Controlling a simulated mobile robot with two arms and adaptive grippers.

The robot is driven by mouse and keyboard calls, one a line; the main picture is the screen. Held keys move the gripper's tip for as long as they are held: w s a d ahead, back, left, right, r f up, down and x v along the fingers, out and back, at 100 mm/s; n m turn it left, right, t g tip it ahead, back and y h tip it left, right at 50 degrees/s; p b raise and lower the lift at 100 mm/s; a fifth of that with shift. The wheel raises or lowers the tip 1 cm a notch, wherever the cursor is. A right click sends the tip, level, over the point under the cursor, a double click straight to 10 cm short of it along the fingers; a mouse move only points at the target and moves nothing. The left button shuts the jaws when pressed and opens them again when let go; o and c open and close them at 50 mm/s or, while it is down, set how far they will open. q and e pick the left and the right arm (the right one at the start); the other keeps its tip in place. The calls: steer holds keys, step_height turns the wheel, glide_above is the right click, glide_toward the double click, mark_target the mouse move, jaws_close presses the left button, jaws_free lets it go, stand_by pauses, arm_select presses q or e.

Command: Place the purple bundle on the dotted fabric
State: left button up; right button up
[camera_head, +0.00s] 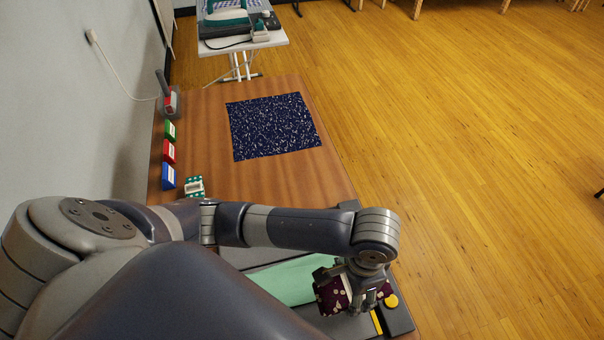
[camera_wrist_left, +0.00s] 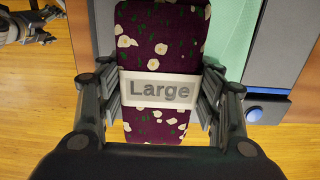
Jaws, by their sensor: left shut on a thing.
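The purple bundle (camera_wrist_left: 161,40) is floral, with a white band marked "Large". In the left wrist view it lies between the two fingers of my left gripper (camera_wrist_left: 160,95), which is shut on it. In the head view, the purple bundle (camera_head: 331,296) shows partly behind my left gripper (camera_head: 350,295), at the near right of the table. The dotted fabric (camera_head: 273,126), dark blue with white specks, lies flat and bare further back on the table, apart from the bundle. My right gripper is not clearly seen in the head view.
Green, red and blue blocks (camera_head: 168,151) stand along the table's left edge, near a green dotted item (camera_head: 195,187). Bare wood (camera_head: 270,180) lies before the fabric.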

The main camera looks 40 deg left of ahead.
arm_select(q)
steer(key=p, duration=0.2)
glide_above(301, 280)
steer(key=shift+d+f, duration=0.1)
steer(key=shift+f, duration=2.15)
steer(key=shift+f, duration=0.1)
steer(key=shift+f, duration=0.5)
steer(key=o, duration=1.2)
steer(key=shift+s, duration=0.1)
steer(key=shift+o, duration=0.2)
